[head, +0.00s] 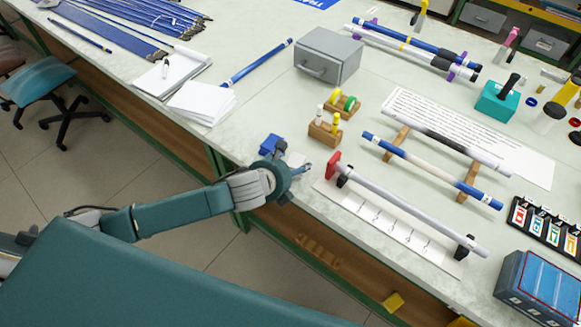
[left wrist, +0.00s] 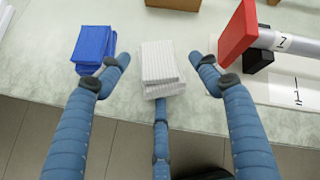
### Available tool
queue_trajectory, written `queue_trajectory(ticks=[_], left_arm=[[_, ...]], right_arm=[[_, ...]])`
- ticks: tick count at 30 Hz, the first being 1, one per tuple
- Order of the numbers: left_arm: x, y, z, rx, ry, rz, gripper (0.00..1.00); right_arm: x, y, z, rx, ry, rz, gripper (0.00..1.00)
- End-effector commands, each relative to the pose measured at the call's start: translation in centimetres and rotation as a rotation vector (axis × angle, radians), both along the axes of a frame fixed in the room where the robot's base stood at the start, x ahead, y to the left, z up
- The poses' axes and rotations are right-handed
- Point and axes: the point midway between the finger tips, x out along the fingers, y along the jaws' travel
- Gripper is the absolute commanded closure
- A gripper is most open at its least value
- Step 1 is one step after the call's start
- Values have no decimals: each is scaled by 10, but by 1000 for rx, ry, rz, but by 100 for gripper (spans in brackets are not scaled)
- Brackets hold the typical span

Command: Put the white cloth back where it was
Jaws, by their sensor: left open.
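The white cloth (left wrist: 160,60) is a folded, ribbed pad lying on the table near its front edge. It also shows in the head view (head: 296,159), partly hidden by my gripper. My left gripper (left wrist: 160,75) has blue fingers and is open. Two fingertips are spread to the left and right of the white cloth, and the third finger points at its near edge; I cannot tell whether it touches. In the head view my left gripper (head: 294,170) is at the table's front edge. A folded blue cloth (left wrist: 93,45) lies just left of the white one. My right gripper is not in view.
A grey rod with a red end (head: 333,165) lies on black supports just right of the gripper, over a marked white strip (head: 385,219). A wooden block with small coloured items (head: 325,132) stands behind. Bare table (head: 240,125) lies left of the cloths.

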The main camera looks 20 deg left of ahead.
Motion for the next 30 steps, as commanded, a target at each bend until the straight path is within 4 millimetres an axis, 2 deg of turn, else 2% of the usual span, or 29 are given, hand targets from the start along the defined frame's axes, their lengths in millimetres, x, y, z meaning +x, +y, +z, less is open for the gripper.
queue_trajectory(ticks=[4,8,11,21,30], left_arm=[[0,0,2,0,1,0,36],[0,0,16,-1,-1,0,36],[-15,3,25,1,0,-1,36],[-70,12,73,1,-1,-2,36],[-89,15,91,-1,0,1,36]], right_arm=[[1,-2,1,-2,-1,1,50],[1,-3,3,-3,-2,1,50],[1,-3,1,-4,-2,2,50],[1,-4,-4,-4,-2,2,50],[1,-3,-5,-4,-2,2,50]])
